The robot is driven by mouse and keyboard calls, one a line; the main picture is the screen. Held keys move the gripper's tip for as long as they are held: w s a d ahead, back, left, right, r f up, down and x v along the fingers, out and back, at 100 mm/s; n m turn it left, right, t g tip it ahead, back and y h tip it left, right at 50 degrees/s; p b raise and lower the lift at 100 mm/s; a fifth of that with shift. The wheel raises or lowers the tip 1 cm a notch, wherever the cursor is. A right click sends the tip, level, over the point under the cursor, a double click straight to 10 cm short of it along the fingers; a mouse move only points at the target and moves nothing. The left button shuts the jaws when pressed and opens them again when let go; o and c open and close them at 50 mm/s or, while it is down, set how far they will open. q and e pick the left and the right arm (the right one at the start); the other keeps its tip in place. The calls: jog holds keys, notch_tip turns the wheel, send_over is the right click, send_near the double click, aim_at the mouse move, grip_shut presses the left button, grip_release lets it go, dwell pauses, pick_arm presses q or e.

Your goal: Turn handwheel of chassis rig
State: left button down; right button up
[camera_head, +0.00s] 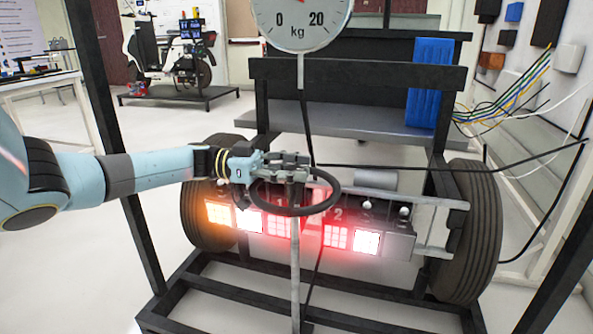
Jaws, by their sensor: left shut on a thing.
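The handwheel (327,204) is a black ring on a thin grey upright column (295,265), in the middle of the head view in front of the chassis rig (357,75). The gripper hides part of the rim and the hub. My right gripper is not in view.
A lit light panel (367,241) with red, white and orange lamps sits behind the handwheel. Tyres (474,225) stand at both sides. A dial scale (300,22) hangs above. Black frame posts (135,235) stand left and right. Loose cables (520,88) hang at the right.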

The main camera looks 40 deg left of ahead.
pick_arm(q)
jog(key=shift+s+a+f, duration=0.1)
jog(key=shift+f, duration=0.1)
jog(key=c, duration=0.9)
grip_release()
jog(key=shift+s+a, duration=0.15)
jog(key=shift+a, duration=0.05)
jog(key=shift+c, duration=0.2)
jog(key=shift+o, duration=0.7)
jog(key=shift+d+r, duration=0.1)
jog(key=shift+r, duration=0.05)
jog(key=v, duration=1.2)
